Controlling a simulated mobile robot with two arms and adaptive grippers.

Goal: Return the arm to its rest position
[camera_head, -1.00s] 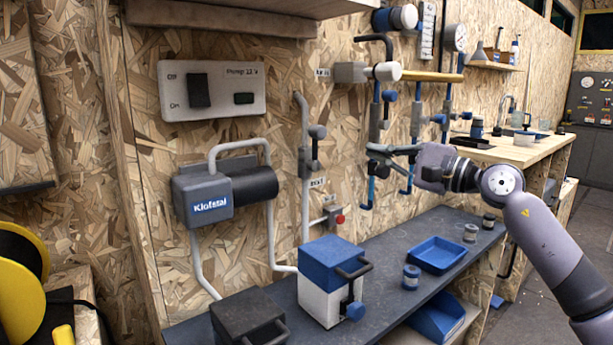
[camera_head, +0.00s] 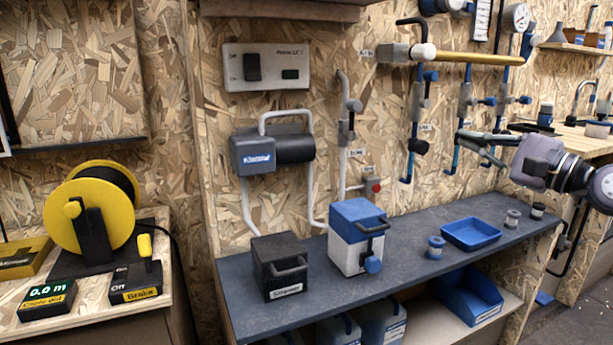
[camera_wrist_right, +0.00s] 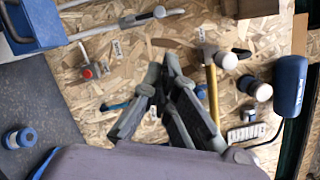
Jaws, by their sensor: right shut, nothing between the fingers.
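My right gripper (camera_head: 480,146) is at the right of the head view, in front of the board wall and close to the blue vertical pipes (camera_head: 412,130). Its fingers are shut and empty, and it appears to hold nothing. Its arm leaves the picture at the right edge. Whether the fingers touch a pipe cannot be told. My left gripper is not in view.
A blue-grey shelf (camera_head: 400,265) runs below, with a blue-white box (camera_head: 345,248), a black box (camera_head: 272,262), a blue tray (camera_head: 470,234) and small jars. A yellow cable reel (camera_head: 85,210) stands left. The wooden worktop (camera_head: 585,142) is at right.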

